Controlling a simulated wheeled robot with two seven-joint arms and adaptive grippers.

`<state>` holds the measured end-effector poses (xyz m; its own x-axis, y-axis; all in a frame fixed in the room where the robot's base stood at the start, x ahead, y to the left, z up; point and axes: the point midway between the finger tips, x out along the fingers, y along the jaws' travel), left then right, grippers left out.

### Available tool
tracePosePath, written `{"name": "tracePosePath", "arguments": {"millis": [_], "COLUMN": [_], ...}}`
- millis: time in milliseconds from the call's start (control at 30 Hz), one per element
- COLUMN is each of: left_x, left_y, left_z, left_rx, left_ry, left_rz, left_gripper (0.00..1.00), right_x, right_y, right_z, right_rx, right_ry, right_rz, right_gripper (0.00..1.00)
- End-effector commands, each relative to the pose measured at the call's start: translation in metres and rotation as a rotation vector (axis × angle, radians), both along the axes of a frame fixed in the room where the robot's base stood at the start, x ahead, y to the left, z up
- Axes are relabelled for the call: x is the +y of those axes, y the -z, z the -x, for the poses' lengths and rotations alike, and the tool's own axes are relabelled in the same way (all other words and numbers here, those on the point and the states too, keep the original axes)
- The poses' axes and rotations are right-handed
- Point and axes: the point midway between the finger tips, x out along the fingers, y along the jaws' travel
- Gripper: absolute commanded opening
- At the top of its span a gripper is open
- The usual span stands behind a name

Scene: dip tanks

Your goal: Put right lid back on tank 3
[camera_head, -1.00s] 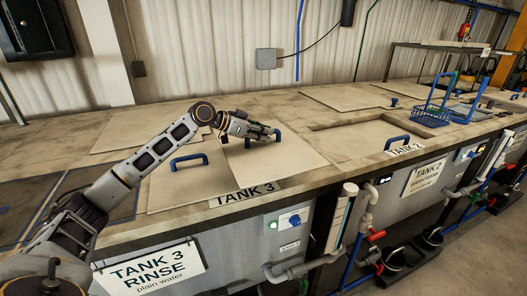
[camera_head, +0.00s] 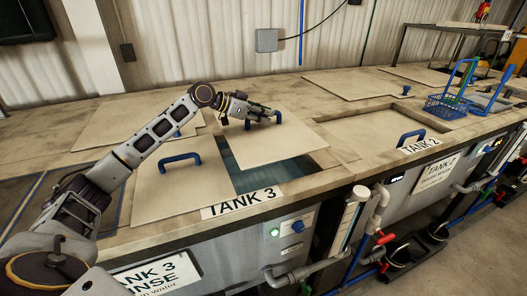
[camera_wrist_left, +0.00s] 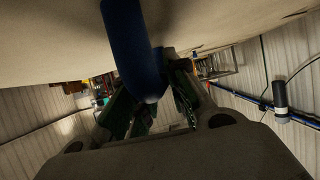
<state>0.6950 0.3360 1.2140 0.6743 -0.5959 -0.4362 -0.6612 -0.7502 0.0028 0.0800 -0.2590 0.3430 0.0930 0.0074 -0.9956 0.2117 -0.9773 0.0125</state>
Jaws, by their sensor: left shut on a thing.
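The right lid (camera_head: 285,143) is a flat beige panel with a blue handle (camera_head: 248,125). My left gripper (camera_head: 266,114) is shut on this handle, and the blue bar shows large in the left wrist view (camera_wrist_left: 128,45). The lid covers the rear of tank 3's right half. The front of that opening is uncovered and shows dark blue-green water (camera_head: 262,174). Whether the lid is raised or rests on the rim is hard to tell. The left lid (camera_head: 170,190), with its own blue handle (camera_head: 180,158), lies flat to the left. My right gripper is not in view.
The TANK 3 label (camera_head: 240,204) is on the front rim. A blue wire basket (camera_head: 447,106) stands farther right. A beige panel (camera_head: 345,84) lies at the back.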

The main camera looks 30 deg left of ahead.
Motion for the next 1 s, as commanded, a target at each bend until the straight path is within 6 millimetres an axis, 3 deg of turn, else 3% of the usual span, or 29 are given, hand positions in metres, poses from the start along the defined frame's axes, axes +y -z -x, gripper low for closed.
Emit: {"name": "tracePosePath", "arguments": {"millis": [367,800,1000], "left_x": [0.0,0.0,0.0], "left_y": [0.0,0.046,0.058], "left_z": [0.0,0.0,-0.001], "left_rx": [-0.005,-0.003,-0.006], "left_ry": [0.0,-0.001,-0.001], "left_rz": [0.002,0.002,0.002], "left_gripper": [0.0,0.0,0.0], "right_x": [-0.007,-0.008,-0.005], "right_y": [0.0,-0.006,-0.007], "right_z": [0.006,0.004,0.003], "right_rx": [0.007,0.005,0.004], "right_ry": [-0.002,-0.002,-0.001], "right_rz": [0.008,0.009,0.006], "right_gripper": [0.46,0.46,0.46]}}
